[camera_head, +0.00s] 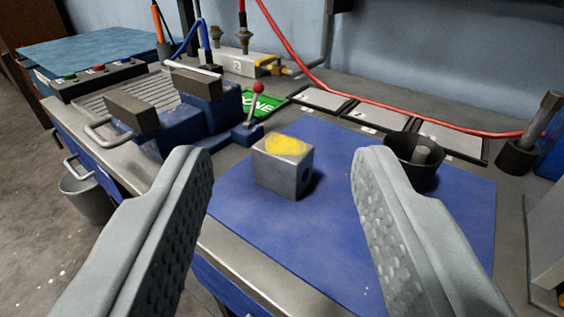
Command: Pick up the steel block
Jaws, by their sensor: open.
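The steel block (281,172) is a grey cube with a yellow patch on its top and a dark hole in its right side. It sits on the blue mat (262,238), near the mat's left part, in the head camera view. My gripper (281,165) is open and empty. Its two grey textured fingers reach in from the lower left and lower right. The block shows between the fingertips and lies beyond them, apart from both as far as I can see.
A blue vise (190,118) with a red-knobbed lever (256,105) stands left of the block. A black cup (413,160) stands on the right, close behind the right finger. A red hose (380,104) runs along the back. The mat's front area is clear.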

